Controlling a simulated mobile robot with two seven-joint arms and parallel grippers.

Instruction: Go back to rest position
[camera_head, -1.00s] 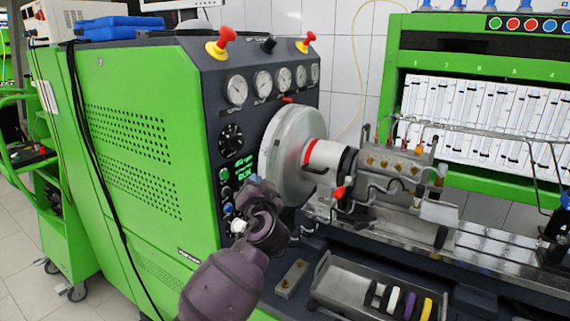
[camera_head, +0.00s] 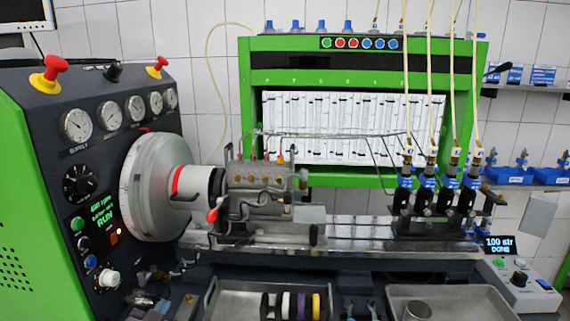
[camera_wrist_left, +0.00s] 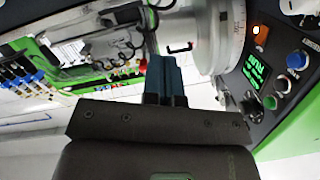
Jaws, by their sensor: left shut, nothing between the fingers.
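My left gripper (camera_head: 148,301) is low at the left in the head view, in front of the lower part of the bench's control panel and mostly cut off by the bottom edge. In the left wrist view its two dark blue fingers (camera_wrist_left: 165,78) are shut together with nothing between them. The silver flywheel (camera_head: 158,187) and the green panel display (camera_wrist_left: 257,72) lie beyond the fingers and apart from them. My right gripper is not in view.
The pump (camera_head: 262,190) sits on the bench rail, with several injectors (camera_head: 427,190) to its right. Metal trays (camera_head: 235,301) lie along the front edge, one with coloured rings (camera_head: 300,306). A small box (camera_head: 520,284) reads "100 str DONE". The panel display (camera_head: 103,214) reads RUN.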

